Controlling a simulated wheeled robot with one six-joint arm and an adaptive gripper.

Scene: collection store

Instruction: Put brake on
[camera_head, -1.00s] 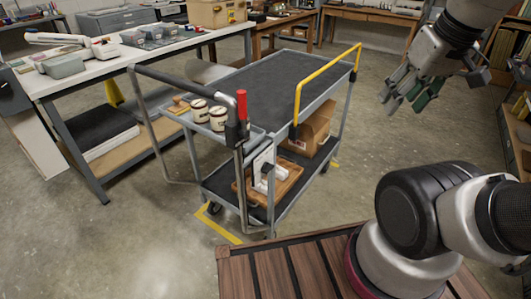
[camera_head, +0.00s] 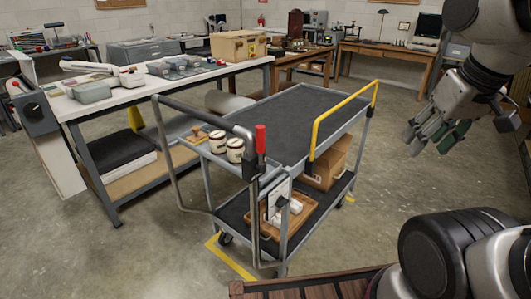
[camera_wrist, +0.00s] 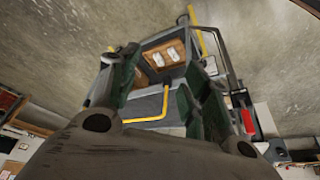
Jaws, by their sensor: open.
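A grey two-shelf cart (camera_head: 300,100) stands on the floor in the middle of the head view. A red-gripped brake lever (camera_head: 260,139) stands upright on a dark bracket at the cart's near handle end. The red lever also shows at the right of the wrist view (camera_wrist: 247,122). My gripper (camera_head: 433,132) is open and empty, in the air to the right of the cart and apart from it. In the wrist view its fingers (camera_wrist: 155,85) spread with the cart beyond them, upside down.
A yellow rail (camera_head: 345,105) rises on the cart's right side. Two jars (camera_head: 235,150) stand in its handle tray; a carton (camera_head: 325,172) is on the lower shelf. A white-topped workbench (camera_head: 130,95) is at left. Floor is clear at front left and right of the cart.

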